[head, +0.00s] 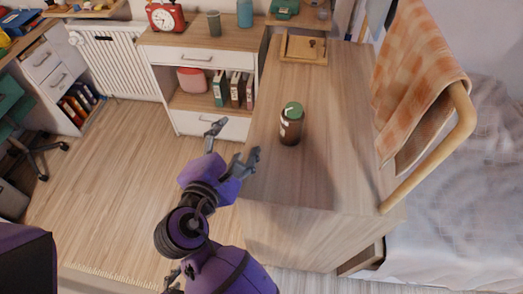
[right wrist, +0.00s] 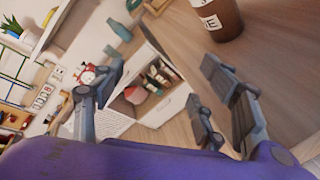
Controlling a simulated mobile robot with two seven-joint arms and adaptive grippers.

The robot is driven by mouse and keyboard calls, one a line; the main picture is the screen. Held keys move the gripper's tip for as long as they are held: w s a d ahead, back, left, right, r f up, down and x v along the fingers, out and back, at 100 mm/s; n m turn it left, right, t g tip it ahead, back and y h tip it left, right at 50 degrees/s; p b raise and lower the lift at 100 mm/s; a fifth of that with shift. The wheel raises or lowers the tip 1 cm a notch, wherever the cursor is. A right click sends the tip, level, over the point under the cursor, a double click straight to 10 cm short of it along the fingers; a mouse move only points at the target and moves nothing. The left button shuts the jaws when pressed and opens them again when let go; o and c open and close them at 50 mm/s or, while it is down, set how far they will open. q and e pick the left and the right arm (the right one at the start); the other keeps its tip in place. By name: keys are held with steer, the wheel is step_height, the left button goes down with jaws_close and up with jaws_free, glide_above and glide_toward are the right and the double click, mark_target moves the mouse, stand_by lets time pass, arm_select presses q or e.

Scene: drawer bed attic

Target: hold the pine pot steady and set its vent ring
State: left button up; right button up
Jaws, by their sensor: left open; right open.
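The pine pot (head: 291,127) is a brown jar with a pale label and a green top (head: 293,109). It stands upright on the wooden desk; its lower part shows in the right wrist view (right wrist: 226,29), top cut off. I cannot make out the vent ring's setting. My right gripper (head: 233,144) is open and empty, left of the pot and apart from it, by the desk's left edge. Its spread fingers also show in the right wrist view (right wrist: 172,88). Grey parts of what looks like my left gripper (head: 172,276) show low in the head view, mostly hidden behind my right arm.
The desk (head: 330,160) is clear around the pot. A wooden tray (head: 303,49) lies at its far end. A chair (head: 430,140) with an orange checked cloth stands on its right. A cabinet (head: 190,60) with books and a red clock (head: 165,15) stands behind, left.

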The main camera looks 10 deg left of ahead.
mark_target(285, 129)
steer(key=d+f+n+h, duration=0.1)
steer(key=d+h, duration=0.1)
steer(key=d+n+h, duration=0.1)
steer(key=n+h, duration=0.1)
steer(key=d+f+n+h, duration=0.1)
steer(key=d+n+h, duration=0.1)
steer(key=shift+w+d+f+t, duration=0.1)
steer(key=shift+d+f+t, duration=0.25)
steer(key=shift+t, duration=0.05)
steer(key=shift+d+n+h, duration=0.45)
steer(key=shift+n+h, duration=0.15)
steer(key=shift+h, duration=0.1)
steer(key=x, duration=1.1)
steer(key=shift+w+d, duration=0.25)
steer(key=shift+w, duration=0.05)
steer(key=shift+c, duration=0.4)
steer(key=c, duration=1.3)
steer(key=shift+c, duration=0.2)
